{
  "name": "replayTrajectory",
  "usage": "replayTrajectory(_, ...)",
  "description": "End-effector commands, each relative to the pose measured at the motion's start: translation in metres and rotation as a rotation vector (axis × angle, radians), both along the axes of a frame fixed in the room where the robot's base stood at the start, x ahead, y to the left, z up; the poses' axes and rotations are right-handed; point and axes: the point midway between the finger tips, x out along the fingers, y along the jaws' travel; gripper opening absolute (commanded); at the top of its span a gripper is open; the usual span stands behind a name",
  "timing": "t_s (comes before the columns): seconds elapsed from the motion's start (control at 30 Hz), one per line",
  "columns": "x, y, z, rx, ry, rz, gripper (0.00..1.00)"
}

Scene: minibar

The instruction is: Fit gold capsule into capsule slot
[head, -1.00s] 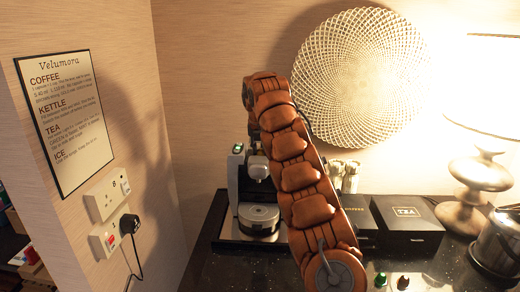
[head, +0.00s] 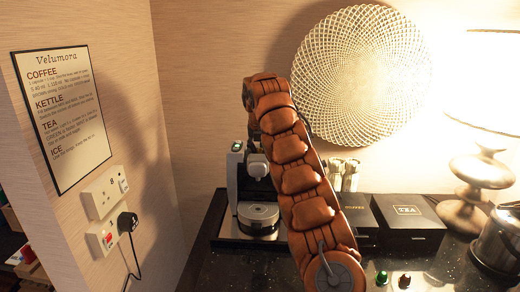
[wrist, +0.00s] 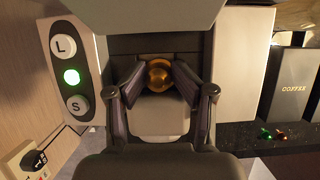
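The gold capsule (wrist: 160,76) sits between the two fingertips of my gripper (wrist: 160,72) in the wrist view. Both fingers lean in and appear to touch its sides. It is in front of a dark recess (wrist: 160,43) in the coffee machine (wrist: 237,65); I cannot tell whether any of it is inside the slot. The coffee machine also shows in the head view (head: 257,213), left of my arm. There my arm hides the gripper and the capsule.
The machine's panel (wrist: 71,77) has L and S buttons and a lit green light. A coffee box (wrist: 294,85) and a tea box (head: 408,213) stand to the right. Green and brown capsules (head: 382,278) lie on the dark counter. A kettle (head: 497,242) stands at far right.

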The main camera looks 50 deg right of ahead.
Motion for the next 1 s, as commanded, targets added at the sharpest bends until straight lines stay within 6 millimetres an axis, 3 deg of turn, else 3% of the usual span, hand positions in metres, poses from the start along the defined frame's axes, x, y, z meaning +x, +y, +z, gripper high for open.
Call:
replayTrajectory(0.43,0.002,0.005,0.0,0.008,0.006,0.01,0.52)
replayTrajectory(1.0,-0.005,0.011,0.038,0.001,-0.002,0.005,0.52)
